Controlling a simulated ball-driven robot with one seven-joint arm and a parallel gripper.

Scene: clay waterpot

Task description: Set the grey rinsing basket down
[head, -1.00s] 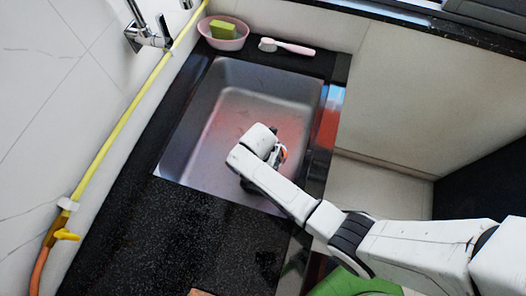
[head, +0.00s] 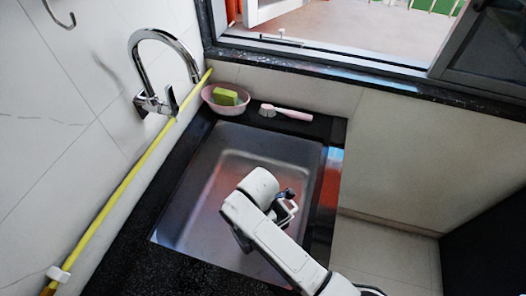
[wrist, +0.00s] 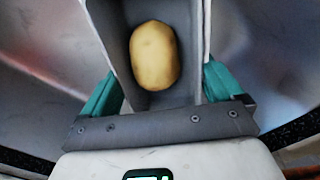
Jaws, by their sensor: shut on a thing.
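The grey rinsing basket (wrist: 122,45) fills the middle of the wrist view, with a yellow-brown potato (wrist: 155,55) inside it. My gripper (wrist: 160,92) is shut on the basket, its teal fingers on either side of it. In the head view my gripper (head: 284,207) is over the steel sink (head: 205,165), mostly hidden by my own wrist. A small pale framed part shows beside it, too small to name. The gap between the basket and the sink floor cannot be told.
A pink bowl (head: 213,105) with a green sponge (head: 225,97) stands on the black counter behind the sink. A pink-handled brush (head: 287,112) lies to its right. A chrome tap (head: 152,100) rises at the left. A yellow hose (head: 115,195) runs along the left wall.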

